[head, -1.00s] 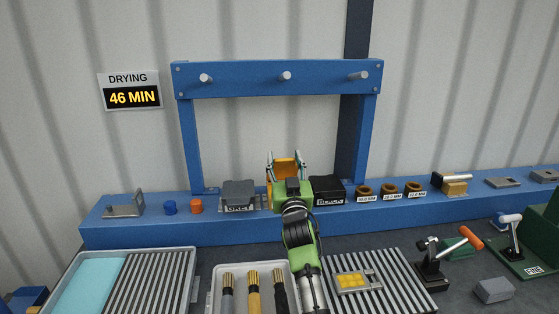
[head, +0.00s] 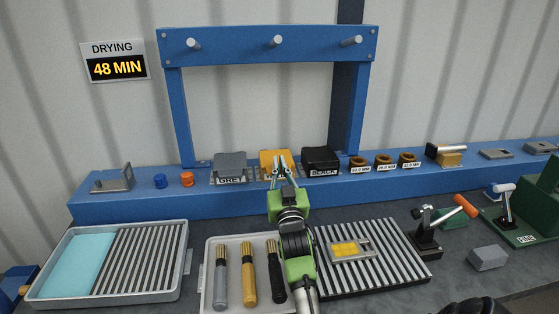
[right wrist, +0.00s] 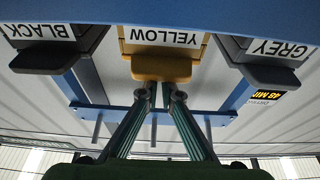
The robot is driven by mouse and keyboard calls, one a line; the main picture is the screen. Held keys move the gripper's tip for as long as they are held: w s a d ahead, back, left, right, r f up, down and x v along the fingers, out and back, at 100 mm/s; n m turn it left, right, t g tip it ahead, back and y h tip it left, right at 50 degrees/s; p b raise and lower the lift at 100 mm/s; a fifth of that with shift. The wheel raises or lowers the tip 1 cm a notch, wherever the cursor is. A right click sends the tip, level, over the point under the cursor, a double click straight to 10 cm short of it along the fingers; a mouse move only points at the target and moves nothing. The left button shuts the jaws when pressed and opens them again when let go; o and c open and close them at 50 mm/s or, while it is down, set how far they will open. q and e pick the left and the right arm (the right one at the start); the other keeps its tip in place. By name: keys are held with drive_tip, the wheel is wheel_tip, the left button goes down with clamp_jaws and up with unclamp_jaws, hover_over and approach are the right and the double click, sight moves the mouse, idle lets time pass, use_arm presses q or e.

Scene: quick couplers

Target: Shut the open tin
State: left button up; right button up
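The yellow tin (head: 268,157) stands on the blue shelf between the grey tin (head: 230,166) and the black tin (head: 320,160). Its lid is down, at about the level of its neighbours' lids; whether it is fully seated I cannot tell. In the right wrist view, which is upside down, the yellow lid (right wrist: 160,68) juts out over the YELLOW label. My right gripper (head: 281,163) is at the front of this tin, its fingers drawn together and holding nothing that I can see. The fingers partly cover the tin and label. My left gripper is out of view.
A blue frame with pegs (head: 268,43) rises behind the tins. Brown rings (head: 383,161) stand right of the black tin. Below are a tray with several brushes (head: 249,275), a ribbed rack (head: 385,262) and an orange-handled clamp (head: 464,206).

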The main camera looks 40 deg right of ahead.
drive_tip(key=o, duration=0.6)
drive_tip(key=shift+w+f, duration=0.1)
drive_tip(key=shift+f, duration=0.05)
drive_tip(key=o, duration=0.8)
drive_tip(key=shift+c, duration=0.2)
drive_tip(key=shift+r, duration=0.25)
drive_tip(key=shift+r, duration=0.25)
wheel_tip(320, 180, up, 9)
drive_tip(key=shift+r, duration=0.2)
drive_tip(key=shift+r, duration=0.1)
